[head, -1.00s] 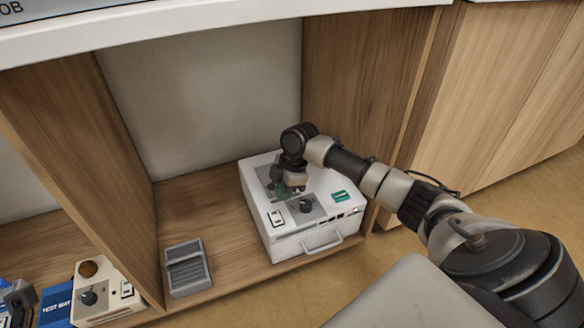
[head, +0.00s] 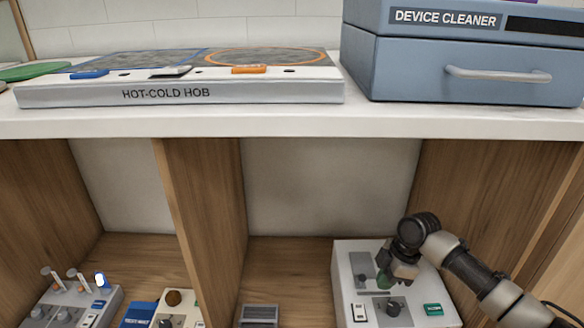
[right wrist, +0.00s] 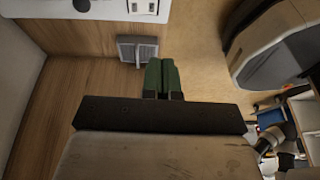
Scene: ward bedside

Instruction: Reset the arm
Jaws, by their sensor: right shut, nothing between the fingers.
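My right arm (head: 470,275) reaches in from the right in the head view. My right gripper (head: 387,280) points down over the white device box (head: 347,265) in the lower cubby, beside its black knob. Whether it touches the box top cannot be told. In the right wrist view its green fingers (right wrist: 163,76) are together with nothing between them. My left gripper does not show clearly in any view now.
A grey ribbed pedal (head: 258,315) is on the cubby floor to the left. A wooden divider (head: 205,215) separates it from more devices. Above, the white counter (head: 200,122) bears the hot-cold hob (head: 200,94) and the blue device cleaner (head: 420,70).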

